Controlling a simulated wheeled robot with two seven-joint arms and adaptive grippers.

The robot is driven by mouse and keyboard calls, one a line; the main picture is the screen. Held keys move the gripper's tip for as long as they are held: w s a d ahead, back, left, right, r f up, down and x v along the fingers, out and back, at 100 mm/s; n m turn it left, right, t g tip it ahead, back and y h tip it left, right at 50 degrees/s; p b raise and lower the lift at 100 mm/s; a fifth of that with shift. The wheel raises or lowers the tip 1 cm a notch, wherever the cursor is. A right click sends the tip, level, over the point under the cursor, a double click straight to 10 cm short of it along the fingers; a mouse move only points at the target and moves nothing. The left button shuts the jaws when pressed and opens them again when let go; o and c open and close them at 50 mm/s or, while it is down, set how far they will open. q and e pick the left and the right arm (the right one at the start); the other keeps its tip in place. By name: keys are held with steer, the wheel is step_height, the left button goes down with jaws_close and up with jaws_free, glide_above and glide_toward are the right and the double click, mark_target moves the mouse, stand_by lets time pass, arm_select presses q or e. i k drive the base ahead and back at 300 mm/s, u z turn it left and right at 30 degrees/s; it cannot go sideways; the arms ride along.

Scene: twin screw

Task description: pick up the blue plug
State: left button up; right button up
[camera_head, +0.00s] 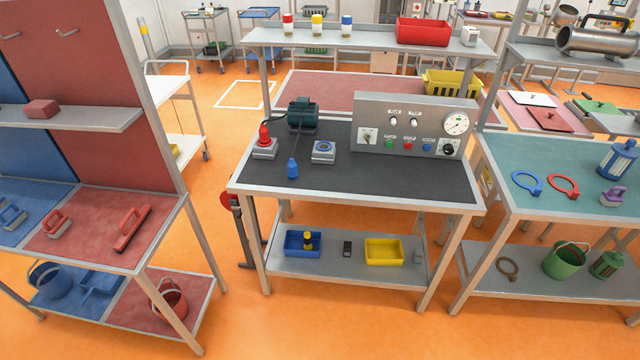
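The blue plug (292,168) stands on the dark top of the middle workbench (400,184), near its front left part. It is small and bottle-shaped, with a narrower top. A red plug-like piece (264,137) sits on a grey socket block (265,152) behind it to the left. A similar grey block with a blue face (323,151) lies behind it to the right, with nothing standing on it. Neither of my grippers shows in the head view.
A control panel (414,125) and a dark green motor (302,116) stand at the bench's back. The lower shelf holds a blue bin (290,248) and a yellow bin (384,262). A rack with red and blue boards is at left, a green-topped bench (515,205) at right. Orange floor lies in front.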

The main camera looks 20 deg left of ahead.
mark_target(291, 166)
steer(key=z, duration=0.35)
steer(key=k, duration=0.8)
steer(key=u, duration=0.65)
steer(key=i, duration=0.75)
steer(key=u, duration=0.85)
steer(key=i, duration=1.65)
steer(key=z, duration=0.9)
